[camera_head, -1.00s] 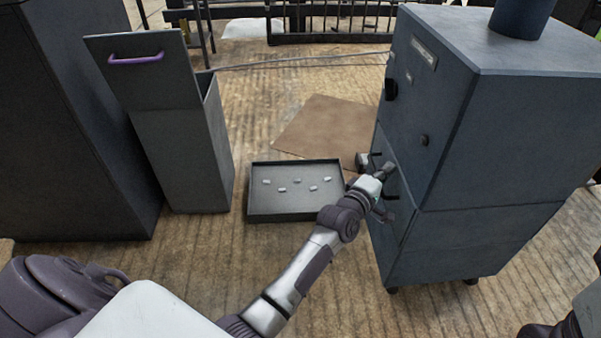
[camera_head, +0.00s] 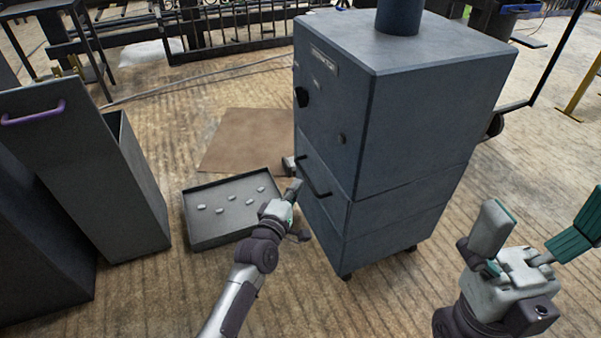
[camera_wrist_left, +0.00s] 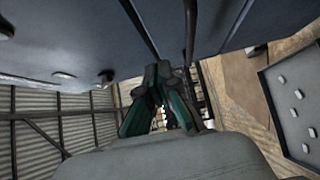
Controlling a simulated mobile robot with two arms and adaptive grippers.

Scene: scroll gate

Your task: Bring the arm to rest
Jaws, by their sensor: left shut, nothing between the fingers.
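My left gripper (camera_head: 294,190) is just in front of the blue-grey cabinet (camera_head: 400,120), beside the dark handle (camera_head: 318,180) on its front. In the left wrist view its teal fingers (camera_wrist_left: 160,72) meet at the tips with nothing between them. The cabinet front (camera_wrist_left: 85,40) fills the upper part of that view, close to the fingers. I cannot tell whether they touch it. My right gripper (camera_head: 540,235) is at the right of the head view, its two fingers spread wide and empty.
A shallow dark tray (camera_head: 192,222) with several small pale pieces lies on the floor left of the left gripper. A brown sheet (camera_head: 245,140) lies behind it. A tall grey bin (camera_head: 140,190) with a purple handle stands at the left.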

